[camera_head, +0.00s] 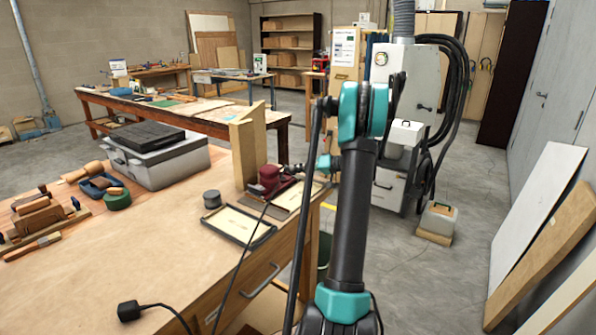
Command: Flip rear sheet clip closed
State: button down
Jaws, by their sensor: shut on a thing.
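A dark red sander (269,181) sits near the far right corner of the workbench, on or beside a flat sheet (293,196). My arm reaches out over the right side of the bench and bends back down to the left. My gripper (300,169) is small and dark at the sander's right end, shut on what appears to be the sander's rear sheet clip. The clip is too small and too covered by the gripper to tell its position.
A tall wooden block (246,148) stands just behind and left of the sander. A shallow black-rimmed tray (239,226) and a dark round tin (212,199) lie in front. A black cord (240,283) crosses the bench. A grey case (160,166) stands farther left.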

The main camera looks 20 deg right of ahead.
aim_at(293, 177)
jog(key=n, duration=0.1)
jog(key=n+h, duration=0.1)
jog(key=s+a+r+n+h, duration=0.1)
jog(key=shift+n+t, duration=0.4)
jog(key=n+h, duration=0.1)
jog(key=a+n+t+h, duration=0.1)
jog(key=n, duration=0.1)
jog(key=shift+s+a+r+n+h, duration=0.15)
jog(key=shift+s+a+n+h, duration=0.05)
jog(key=shift+s+n+h, duration=0.15)
jog(key=shift+t, duration=0.3)
jog(key=c, duration=1.6)
grip_release()
jog(key=shift+a, duration=0.1)
jog(key=shift+c, duration=0.2)
jog(key=v, duration=1.2)
